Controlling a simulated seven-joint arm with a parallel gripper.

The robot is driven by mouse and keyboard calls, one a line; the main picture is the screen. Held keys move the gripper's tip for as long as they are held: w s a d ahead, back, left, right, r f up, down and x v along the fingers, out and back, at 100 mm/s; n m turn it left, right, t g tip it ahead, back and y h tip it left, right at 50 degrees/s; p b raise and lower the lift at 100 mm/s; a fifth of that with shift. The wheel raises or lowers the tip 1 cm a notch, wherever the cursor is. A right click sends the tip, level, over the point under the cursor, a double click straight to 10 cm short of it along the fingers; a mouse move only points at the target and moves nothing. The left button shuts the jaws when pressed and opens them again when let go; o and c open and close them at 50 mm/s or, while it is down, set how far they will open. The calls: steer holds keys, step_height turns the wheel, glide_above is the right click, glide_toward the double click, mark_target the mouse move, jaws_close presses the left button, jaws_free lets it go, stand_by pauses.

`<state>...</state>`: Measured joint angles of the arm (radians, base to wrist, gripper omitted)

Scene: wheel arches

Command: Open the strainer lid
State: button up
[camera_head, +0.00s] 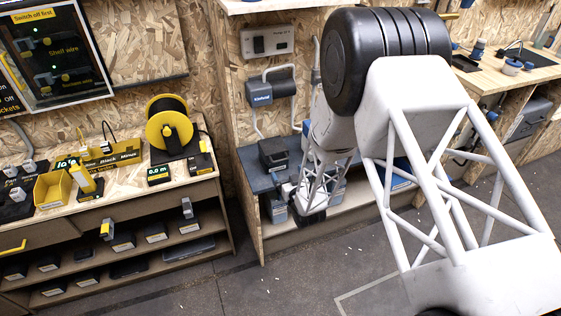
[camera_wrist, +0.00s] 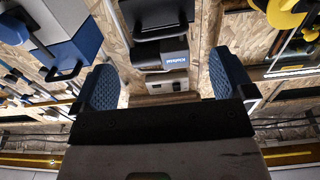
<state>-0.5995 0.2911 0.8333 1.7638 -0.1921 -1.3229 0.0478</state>
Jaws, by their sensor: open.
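A dark blue-grey box with a label, which I take to be the strainer, is on the chipboard wall with pale pipes around it (camera_head: 261,92). Its hinge and lid edge are too small to make out. In the wrist view the labelled box (camera_wrist: 172,51) shows upside down, beyond the gap between my fingers. My gripper (camera_wrist: 164,78) has two blue padded fingers spread wide with nothing between them. In the head view my arm stands just right of the box, and the fingers are hard to make out.
A dark box (camera_head: 273,153) stands on the blue-grey counter below the strainer. A grey wall panel (camera_head: 266,41) is above it. A bench with a yellow cable reel (camera_head: 169,125) stands at the left. The floor (camera_head: 300,275) in front is mostly clear.

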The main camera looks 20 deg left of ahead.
mark_target(275, 152)
steer(key=shift+x, duration=3.9)
steer(key=c, duration=1.2)
